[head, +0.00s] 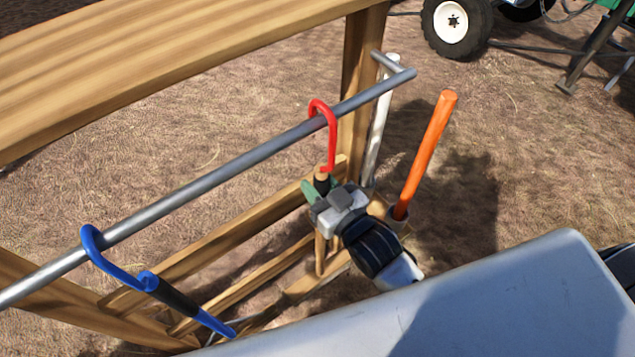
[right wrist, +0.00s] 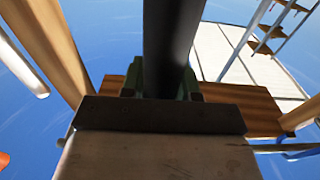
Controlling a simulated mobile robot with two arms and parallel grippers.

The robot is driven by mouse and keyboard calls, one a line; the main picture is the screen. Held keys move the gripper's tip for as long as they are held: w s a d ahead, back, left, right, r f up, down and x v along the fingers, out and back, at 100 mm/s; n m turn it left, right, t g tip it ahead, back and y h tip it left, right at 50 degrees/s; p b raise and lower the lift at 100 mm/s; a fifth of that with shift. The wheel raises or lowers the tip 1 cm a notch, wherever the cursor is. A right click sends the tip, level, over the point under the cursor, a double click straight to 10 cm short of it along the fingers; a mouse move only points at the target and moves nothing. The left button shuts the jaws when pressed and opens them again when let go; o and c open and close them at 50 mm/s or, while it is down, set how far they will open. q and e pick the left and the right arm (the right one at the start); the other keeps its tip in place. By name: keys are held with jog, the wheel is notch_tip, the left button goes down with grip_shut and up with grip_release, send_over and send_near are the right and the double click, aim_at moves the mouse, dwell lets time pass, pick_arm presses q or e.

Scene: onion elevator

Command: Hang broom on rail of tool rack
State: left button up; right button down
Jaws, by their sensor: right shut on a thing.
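The held tool, which I take for the broom, has a red hook (head: 332,148) at its top and a dark grip below it. The broom's head is hidden. The hook arches over the grey metal rail (head: 250,156), its shank passing in front; whether it rests on the rail I cannot tell. My right gripper (head: 320,187) is shut on the dark grip below the hook. In the right wrist view the dark handle (right wrist: 172,45) stands between my greenish fingertips (right wrist: 165,82). My left gripper is not in view.
A blue-hooked tool (head: 118,268) hangs on the rail's left part. An orange handle (head: 428,150) stands right of my gripper, and a white pole (head: 381,130) by the wooden post (head: 361,60). A pale grey surface (head: 480,300) fills the lower right. A wheeled machine (head: 457,22) stands behind.

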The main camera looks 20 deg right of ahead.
jog(key=c, duration=0.8)
grip_release()
jog(key=shift+o, duration=0.2)
jog(key=shift+f, duration=0.1)
